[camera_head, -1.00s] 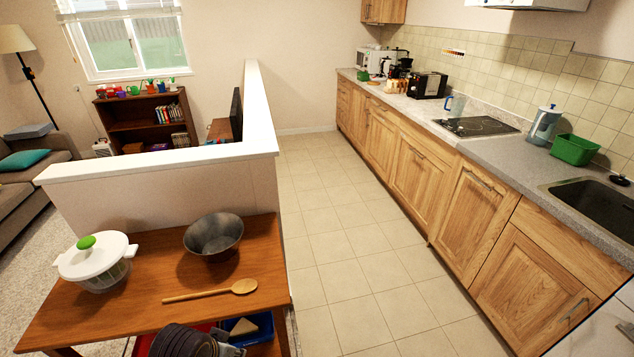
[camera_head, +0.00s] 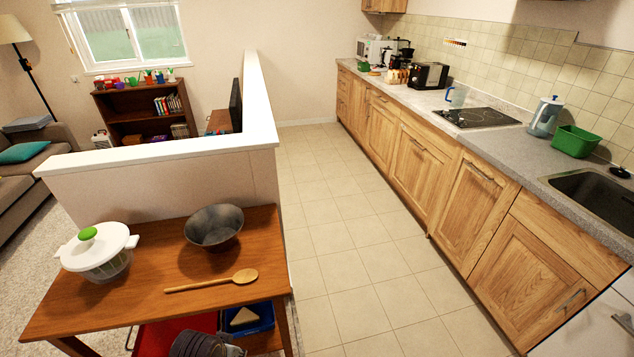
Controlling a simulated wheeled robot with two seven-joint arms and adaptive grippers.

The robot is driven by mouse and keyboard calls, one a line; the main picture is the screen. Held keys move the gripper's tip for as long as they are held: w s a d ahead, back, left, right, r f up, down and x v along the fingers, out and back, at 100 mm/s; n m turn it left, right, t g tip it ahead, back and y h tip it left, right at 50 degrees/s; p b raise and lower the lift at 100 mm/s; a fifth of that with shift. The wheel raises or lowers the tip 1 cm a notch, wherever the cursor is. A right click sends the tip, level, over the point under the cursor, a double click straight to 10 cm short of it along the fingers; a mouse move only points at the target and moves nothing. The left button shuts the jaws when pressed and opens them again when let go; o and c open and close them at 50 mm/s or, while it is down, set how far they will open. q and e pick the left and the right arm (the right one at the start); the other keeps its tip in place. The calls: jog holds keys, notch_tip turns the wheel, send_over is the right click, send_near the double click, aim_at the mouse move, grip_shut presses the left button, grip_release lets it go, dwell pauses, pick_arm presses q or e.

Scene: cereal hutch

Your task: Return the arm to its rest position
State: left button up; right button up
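Neither of my grippers nor my arms can be made out in the head view. A wooden table (camera_head: 120,308) stands at the lower left against the low wall. On it are a white-lidded salad spinner (camera_head: 98,256) with a green knob, a dark metal bowl (camera_head: 214,227) and a wooden spoon (camera_head: 212,282). The spoon lies in front of the bowl, touching neither the bowl nor the spinner.
Below the tabletop are a red container (camera_head: 160,338), a blue container (camera_head: 250,319) and dark ribbed items (camera_head: 200,345), partly cut off. The tiled floor (camera_head: 350,240) is clear between table and kitchen counter (camera_head: 490,155). A low wall (camera_head: 160,195) stands behind the table.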

pick_arm(q)
jog(key=s+f+g, duration=0.1)
jog(key=s+f, duration=0.2)
jog(key=f, duration=1.1)
jog(key=s+f, duration=0.3)
jog(key=f, duration=1.1)
jog(key=s+a+f, duration=0.2)
jog(key=s+f, duration=0.6)
jog(key=s, duration=0.2)
jog(key=s+a+f+g, duration=0.1)
jog(key=s+a+f, duration=0.2)
jog(key=s+f, duration=0.6)
jog(key=shift+s, duration=0.6)
pick_arm(e)
jog(key=shift+a, duration=0.25)
